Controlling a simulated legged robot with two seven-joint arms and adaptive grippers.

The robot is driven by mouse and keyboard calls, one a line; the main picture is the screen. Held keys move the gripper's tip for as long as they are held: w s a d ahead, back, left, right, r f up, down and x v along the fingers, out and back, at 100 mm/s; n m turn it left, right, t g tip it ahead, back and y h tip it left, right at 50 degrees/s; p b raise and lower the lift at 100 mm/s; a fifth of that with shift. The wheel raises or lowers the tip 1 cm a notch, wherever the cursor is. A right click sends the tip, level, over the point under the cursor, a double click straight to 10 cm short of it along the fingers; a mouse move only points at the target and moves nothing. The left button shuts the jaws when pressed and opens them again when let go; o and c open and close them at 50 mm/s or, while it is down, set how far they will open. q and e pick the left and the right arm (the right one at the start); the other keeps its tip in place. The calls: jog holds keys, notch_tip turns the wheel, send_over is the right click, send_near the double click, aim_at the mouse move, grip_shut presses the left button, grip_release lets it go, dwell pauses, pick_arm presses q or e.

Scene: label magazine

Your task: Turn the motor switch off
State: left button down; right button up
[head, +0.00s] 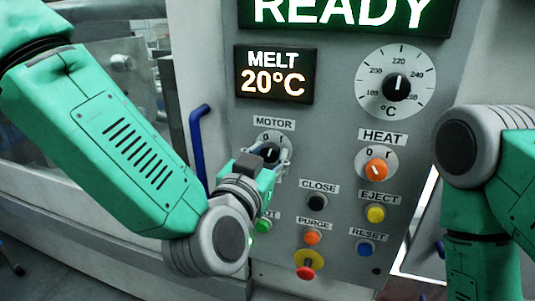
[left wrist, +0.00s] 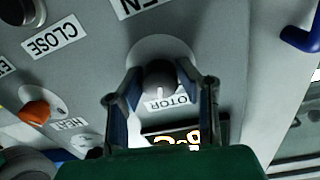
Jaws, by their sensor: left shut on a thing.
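The motor switch is a round black knob (head: 269,153) under the MOTOR label, with 0 and I marks above it. A white pointer line on it stands near upright; which mark it points at I cannot tell. My left gripper (head: 271,156) reaches it from below and is shut on the knob. In the left wrist view the knob (left wrist: 160,75) sits between the two fingertips of the gripper (left wrist: 160,92), and its pale line faces the MOTOR label. My right arm shows at the right edge; its gripper is out of view.
The orange HEAT knob (head: 376,170) is to the right. CLOSE (head: 317,202), EJECT (head: 376,214), PURGE (head: 312,237) and RESET (head: 366,248) buttons and a red emergency knob (head: 306,272) lie below. A blue handle (head: 199,150) is at the left. The display reads MELT 20°C (head: 273,75).

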pick_arm(q)
jog(key=shift+f, duration=0.1)
jog(key=n+b, duration=0.1)
jog(key=n, duration=0.2)
jog(key=shift+b, duration=0.4)
jog(key=n+b, duration=0.2)
jog(key=n, duration=0.2)
jog(key=shift+n+b, duration=0.3)
jog(key=n+b, duration=0.2)
jog(key=n, duration=0.1)
jog(key=shift+w, duration=0.1)
jog(key=shift+d+n+y+b, duration=0.1)
jog(key=shift+n+y+b, duration=0.2)
jog(key=shift+n+b, duration=1)
jog(key=shift+n+p, duration=0.45)
jog(key=shift+n, duration=0.15)
jog(key=c, duration=1.2)
grip_release()
